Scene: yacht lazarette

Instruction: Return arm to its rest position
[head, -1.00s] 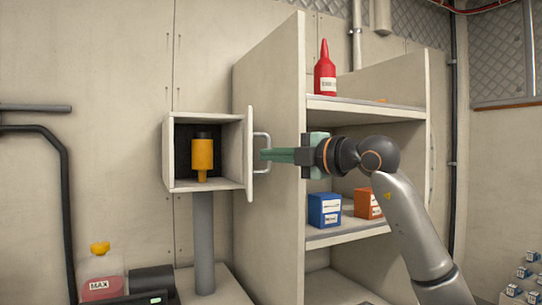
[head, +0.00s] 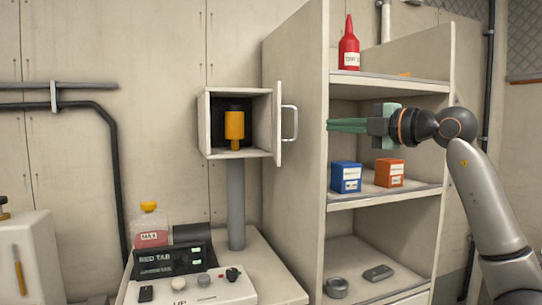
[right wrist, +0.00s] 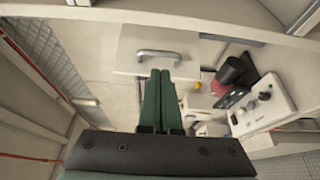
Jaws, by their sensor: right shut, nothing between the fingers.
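My right gripper (head: 330,125) comes in from the right in the head view, in front of the shelf unit, with its green fingers pointing left. It is shut and empty, and it also shows in the right wrist view (right wrist: 160,75) with its two fingers together. The small wall cabinet (head: 203,125) stands to the left of it with its door (head: 278,123) swung open. The door handle (head: 290,123) is to the left of my fingertips, with a gap between them. A yellow cylinder (head: 234,126) is inside the cabinet. My left gripper is not in view.
The shelf unit (head: 295,150) holds a red bottle (head: 349,48), a blue box (head: 346,177) and an orange box (head: 389,172). Below the cabinet stand a control panel (head: 190,290) and a pink jug (head: 150,228). Black pipes (head: 60,105) run along the left wall.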

